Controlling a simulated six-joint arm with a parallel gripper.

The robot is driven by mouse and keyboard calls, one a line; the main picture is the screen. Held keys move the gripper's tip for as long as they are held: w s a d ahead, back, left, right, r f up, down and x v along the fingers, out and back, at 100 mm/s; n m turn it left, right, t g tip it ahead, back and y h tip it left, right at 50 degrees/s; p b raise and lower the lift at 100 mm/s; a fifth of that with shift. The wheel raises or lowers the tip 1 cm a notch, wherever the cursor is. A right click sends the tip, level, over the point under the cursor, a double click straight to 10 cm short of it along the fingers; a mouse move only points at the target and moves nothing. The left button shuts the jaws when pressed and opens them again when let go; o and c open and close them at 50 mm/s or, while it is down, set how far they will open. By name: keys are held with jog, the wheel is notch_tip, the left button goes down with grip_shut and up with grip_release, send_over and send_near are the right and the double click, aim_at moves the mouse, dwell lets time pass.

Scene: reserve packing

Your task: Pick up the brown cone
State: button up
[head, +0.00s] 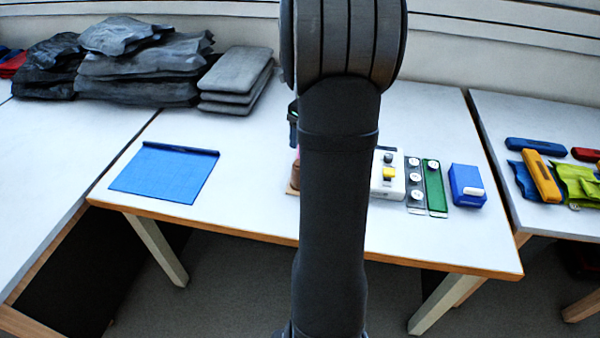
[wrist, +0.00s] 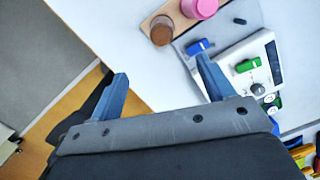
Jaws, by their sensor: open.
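The brown cone (wrist: 161,32) stands on a small wooden board (wrist: 150,18) near the table edge, at the top of the wrist view. In the head view only a sliver of the brown cone (head: 295,173) shows, the rest hidden behind my arm. A pink object (wrist: 203,8) stands close beside it on the board. My gripper (wrist: 164,84) is open, with its two blue-grey fingers wide apart and nothing between them. The cone lies beyond the fingertips, apart from them. My gripper is hidden in the head view.
A white device (head: 388,186) with a yellow button, a green strip (head: 435,190) and a blue box (head: 467,186) stand right of my arm. A blue mat (head: 165,174) lies left. Dark bags (head: 140,65) and grey pads (head: 236,80) are at the back. Table between mat and board is clear.

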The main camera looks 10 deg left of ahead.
jog(key=f, duration=0.7)
jog(key=a+f, duration=0.1)
jog(key=f, duration=0.3)
jog(key=shift+w+a+f, duration=0.1)
jog(key=shift+w+f, duration=0.05)
jog(key=shift+w, duration=0.05)
jog(key=shift+w+a+f, duration=0.15)
jog(key=shift+f, duration=1.4)
jog(key=shift+w+a+f, duration=0.1)
jog(key=shift+w+f, duration=0.05)
jog(key=shift+f, duration=1.4)
jog(key=c, duration=1.1)
jog(key=shift+c, duration=0.2)
jog(key=shift+r, duration=0.15)
